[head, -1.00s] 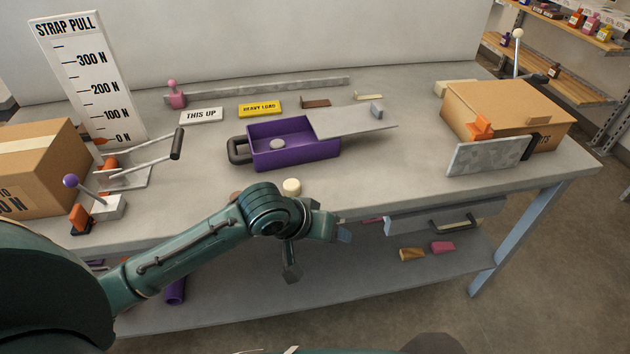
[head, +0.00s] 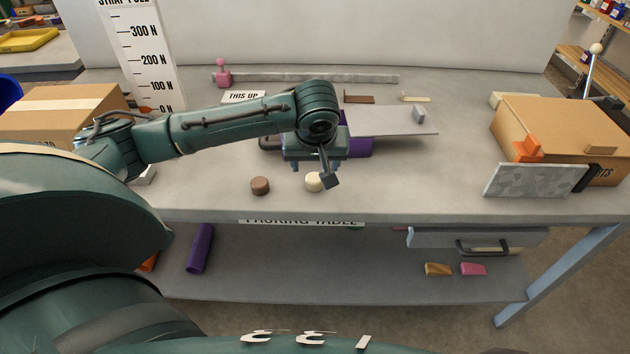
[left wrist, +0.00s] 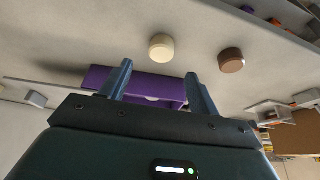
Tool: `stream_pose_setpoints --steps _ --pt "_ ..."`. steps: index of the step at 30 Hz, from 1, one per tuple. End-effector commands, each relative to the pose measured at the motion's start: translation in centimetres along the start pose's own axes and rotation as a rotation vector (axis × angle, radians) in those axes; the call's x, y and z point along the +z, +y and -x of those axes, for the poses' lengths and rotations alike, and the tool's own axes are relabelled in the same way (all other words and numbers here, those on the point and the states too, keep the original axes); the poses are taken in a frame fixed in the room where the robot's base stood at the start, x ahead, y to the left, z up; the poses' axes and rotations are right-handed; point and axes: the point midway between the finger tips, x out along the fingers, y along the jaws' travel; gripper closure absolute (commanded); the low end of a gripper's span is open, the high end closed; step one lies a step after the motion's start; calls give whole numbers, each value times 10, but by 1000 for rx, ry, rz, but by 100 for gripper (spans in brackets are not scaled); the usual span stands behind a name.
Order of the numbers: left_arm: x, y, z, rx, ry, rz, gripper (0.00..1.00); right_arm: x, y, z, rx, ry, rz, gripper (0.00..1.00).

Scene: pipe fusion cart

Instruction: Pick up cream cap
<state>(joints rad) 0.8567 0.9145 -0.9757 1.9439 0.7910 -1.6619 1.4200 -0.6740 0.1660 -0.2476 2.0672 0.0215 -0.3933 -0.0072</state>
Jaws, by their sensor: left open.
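The cream cap (head: 314,182) is a small round cap on the packing table near its front edge. It also shows in the left wrist view (left wrist: 161,48), beyond my fingertips and roughly between their directions. My left gripper (head: 316,166) hangs over the table just behind the cream cap in the head view. In the left wrist view its two blue fingers (left wrist: 160,72) are apart with nothing between them. My right gripper is not in view.
A brown cap (head: 260,186) stands left of the cream cap. The purple box (head: 358,148) with its grey sliding lid (head: 392,121) is behind my gripper, mostly hidden. A cardboard box (head: 555,135) and a grey plate (head: 530,181) stand at the right. The front middle-right tabletop is clear.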

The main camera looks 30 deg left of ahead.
Motion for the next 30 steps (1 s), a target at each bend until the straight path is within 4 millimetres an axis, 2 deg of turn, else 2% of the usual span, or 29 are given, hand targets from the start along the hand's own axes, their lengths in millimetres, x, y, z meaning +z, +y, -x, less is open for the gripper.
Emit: stream_pose_setpoints --steps 5,15,23,30 --pt "1 0 -12 0 -1 -2 39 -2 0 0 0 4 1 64" --pt "2 -2 -57 1 -1 -2 39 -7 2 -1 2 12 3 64" --pt "2 -2 -61 3 0 -3 39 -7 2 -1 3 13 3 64" --pt "2 -2 -60 3 0 -3 57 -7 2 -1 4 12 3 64"
